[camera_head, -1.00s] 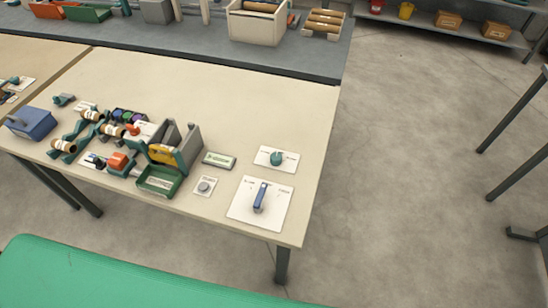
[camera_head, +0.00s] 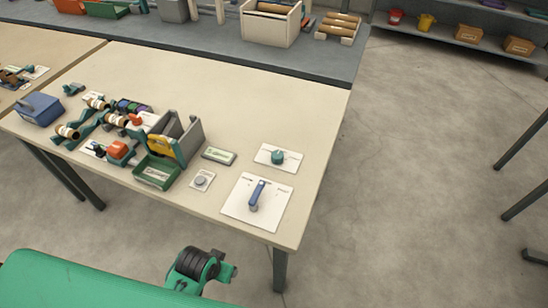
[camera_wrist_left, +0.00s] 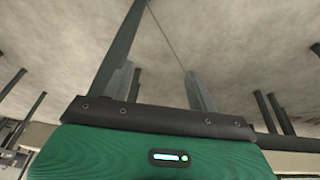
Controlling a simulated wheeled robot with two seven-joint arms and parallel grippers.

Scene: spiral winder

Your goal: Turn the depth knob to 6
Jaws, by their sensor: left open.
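A round teal knob (camera_head: 278,157) sits on a white plate (camera_head: 291,165) near the right edge of the beige table. Its markings are too small to read in the head view, so I cannot tell its setting. My left gripper (camera_wrist_left: 160,78) shows in the left wrist view with its two fingers apart and nothing between them. Behind them I see grey floor and dark table legs, and no knob. In the head view, a teal and black part of my arm shows below the table's front edge, well away from the knob. My right gripper is not in view.
A blue lever (camera_head: 256,195) on a white plate stands in front of the knob. A small grey button (camera_head: 201,180), a green display (camera_head: 219,156), a green tray (camera_head: 157,172) and the winder parts lie to the left. The table (camera_head: 240,95) behind the knob is clear.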

